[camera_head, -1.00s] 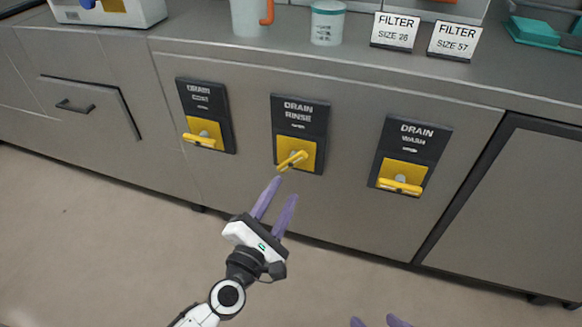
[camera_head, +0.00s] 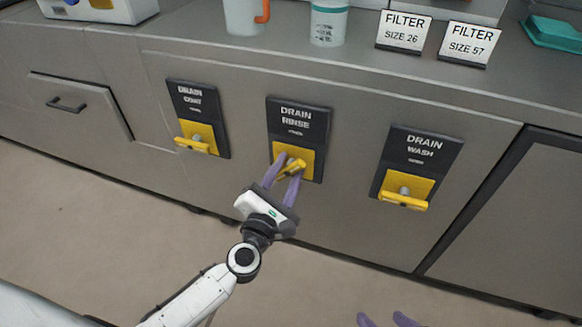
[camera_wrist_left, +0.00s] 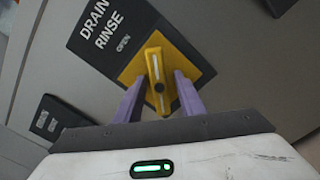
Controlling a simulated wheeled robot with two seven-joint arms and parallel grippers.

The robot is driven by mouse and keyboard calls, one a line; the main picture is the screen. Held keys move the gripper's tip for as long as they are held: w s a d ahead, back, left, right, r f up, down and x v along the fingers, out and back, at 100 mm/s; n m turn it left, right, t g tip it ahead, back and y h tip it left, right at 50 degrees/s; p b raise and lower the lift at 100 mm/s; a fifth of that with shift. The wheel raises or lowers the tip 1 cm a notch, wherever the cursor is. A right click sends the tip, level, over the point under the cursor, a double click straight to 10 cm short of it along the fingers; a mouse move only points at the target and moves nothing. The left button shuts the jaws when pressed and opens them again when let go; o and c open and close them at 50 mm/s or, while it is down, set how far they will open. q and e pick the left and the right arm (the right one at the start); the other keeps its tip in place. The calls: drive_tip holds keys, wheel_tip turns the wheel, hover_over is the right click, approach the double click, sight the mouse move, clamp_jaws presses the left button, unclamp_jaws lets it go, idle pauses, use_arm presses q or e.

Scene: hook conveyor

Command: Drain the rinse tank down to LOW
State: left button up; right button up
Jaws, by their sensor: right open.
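The DRAIN RINSE panel (camera_head: 299,115) is a dark plate with a yellow base and a yellow lever handle (camera_head: 293,168). The handle is tilted, its right end higher; the handles of the other two drains lie nearly level. In the left wrist view the small word under RINSE looks like OPEN, and the handle (camera_wrist_left: 157,68) stands between my fingers. My left gripper (camera_head: 282,167) is open, with one purple finger on each side of the handle and gaps visible beside it. My right gripper (camera_head: 384,318) is open and empty at the bottom edge, mostly out of frame.
DRAIN WASH (camera_head: 422,150) is to the right and a similar drain panel (camera_head: 190,100) to the left. The counter (camera_head: 200,40) above holds a jug (camera_head: 243,14), a jar (camera_head: 328,24) and two filter signs (camera_head: 403,32). The floor in front is clear.

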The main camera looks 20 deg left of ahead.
use_arm(q)
drive_tip(key=shift+c, duration=0.4)
clamp_jaws()
use_arm(e)
drive_tip(key=shift+r, duration=0.1)
drive_tip(key=shift+r, duration=0.1)
